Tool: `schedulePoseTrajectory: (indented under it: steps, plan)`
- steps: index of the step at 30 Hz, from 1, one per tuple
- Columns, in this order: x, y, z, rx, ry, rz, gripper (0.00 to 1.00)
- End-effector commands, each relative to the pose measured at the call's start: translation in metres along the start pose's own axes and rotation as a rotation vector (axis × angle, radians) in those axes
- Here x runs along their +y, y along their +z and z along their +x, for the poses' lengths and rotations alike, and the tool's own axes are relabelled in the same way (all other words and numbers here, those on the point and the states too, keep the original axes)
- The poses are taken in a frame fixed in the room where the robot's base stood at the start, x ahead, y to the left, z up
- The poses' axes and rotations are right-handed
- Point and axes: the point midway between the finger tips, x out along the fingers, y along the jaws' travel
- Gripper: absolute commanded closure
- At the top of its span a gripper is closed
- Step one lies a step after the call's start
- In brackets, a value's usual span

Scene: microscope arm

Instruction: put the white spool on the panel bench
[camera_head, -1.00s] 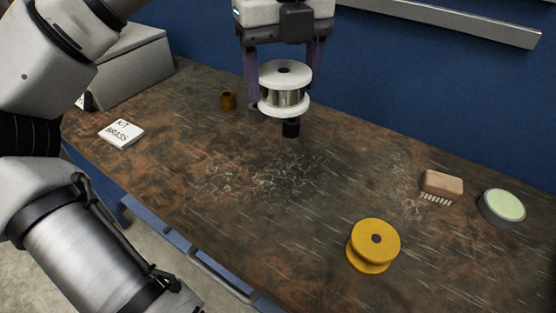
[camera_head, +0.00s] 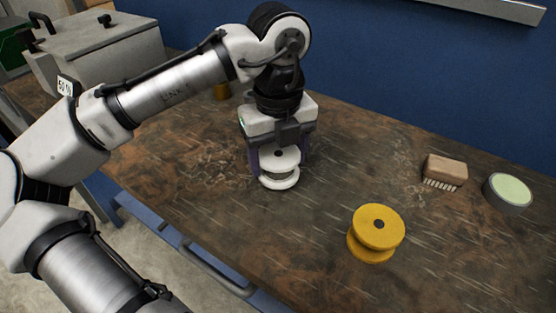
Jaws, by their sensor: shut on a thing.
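The white spool (camera_head: 280,181) is upright in the head view, left of the picture's middle, over the worn brown bench top (camera_head: 330,240). My gripper (camera_head: 279,160) points down from above and is shut on the spool, with a finger on each side of it. The spool's core is partly hidden by its upper flange. I cannot tell whether its lower flange touches the bench or hangs just above it.
A yellow spool (camera_head: 376,233) stands to the right of the white one. A wooden brush (camera_head: 444,172) and a round tin with a pale green top (camera_head: 507,193) lie farther right. A grey box (camera_head: 90,50) stands at the back left. The bench's front middle is clear.

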Motion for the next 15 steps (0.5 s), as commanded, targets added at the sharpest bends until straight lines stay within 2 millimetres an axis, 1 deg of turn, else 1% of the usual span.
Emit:
schedulePoseTrajectory:
  steps: [1,3,11,15]
  plan:
    - [0.0006,-0.0001,0.0065,0.0,0.002,-0.001,0.61]
    - [0.0004,0.0,0.0105,0.0,0.0,-0.001,0.61]
    - [0.0002,0.0,0.0109,0.0,0.0,0.0,0.61]
    - [0.0,-0.0001,0.0149,0.0,-0.001,0.001,0.61]
